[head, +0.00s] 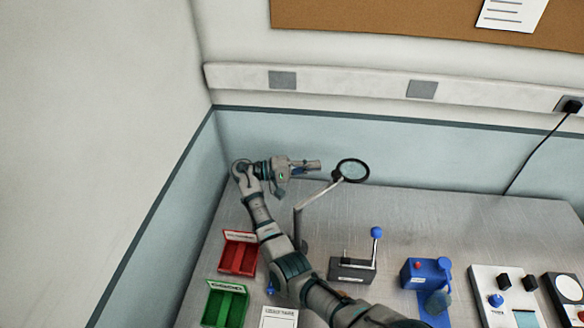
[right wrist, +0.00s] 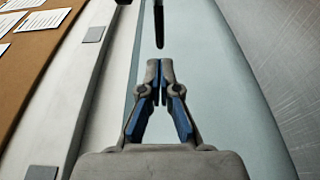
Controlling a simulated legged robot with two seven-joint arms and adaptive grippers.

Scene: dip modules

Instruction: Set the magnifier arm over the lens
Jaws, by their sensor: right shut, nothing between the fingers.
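The magnifier (head: 352,170) is a round lens in a black ring, on a thin jointed arm (head: 318,194) that rises from the table. My right gripper (head: 319,165) is shut and empty, pointing right, just left of the ring in the head view. In the right wrist view the shut fingertips (right wrist: 160,66) point at a dark bar (right wrist: 158,24), which seems to be the ring seen edge-on. A small gap shows between them there. My left gripper is not in view. My right arm hides part of the table near the stand's base.
A red bin (head: 238,258) and a green bin (head: 225,304) stand at the left. A grey lever block (head: 352,270), a blue device (head: 424,274) and a white panel (head: 505,300) stand to the right. The table's back right is clear.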

